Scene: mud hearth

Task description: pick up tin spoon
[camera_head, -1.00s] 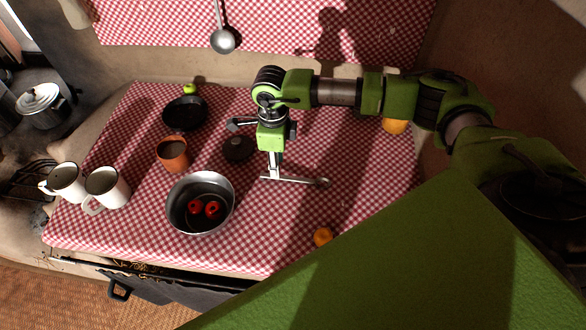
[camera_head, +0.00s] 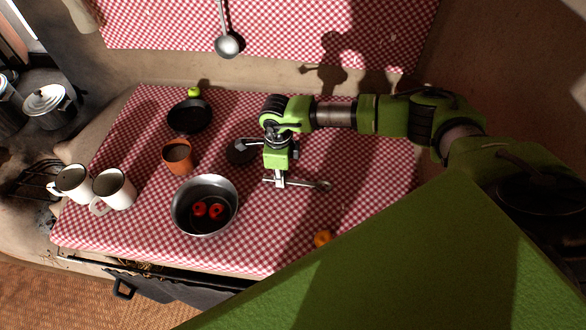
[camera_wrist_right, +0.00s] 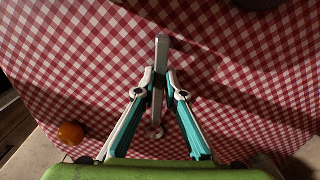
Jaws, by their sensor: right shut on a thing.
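The tin spoon (camera_head: 306,184) is a thin grey metal spoon on the red checked cloth, right of the metal bowl. In the head view its handle end is at the left and its round bowl at the right. My right gripper (camera_head: 280,183) points down over the handle and is shut on it. In the right wrist view the spoon (camera_wrist_right: 161,52) runs between the two fingertips of the gripper (camera_wrist_right: 160,80), with its bowl end lower, between the fingers. I cannot tell whether the spoon is clear of the cloth. My left gripper is not in view.
A metal bowl (camera_head: 178,219) with two red fruits stands left of the spoon. An orange fruit (camera_head: 322,239) lies in front. The cloth's right side is free.

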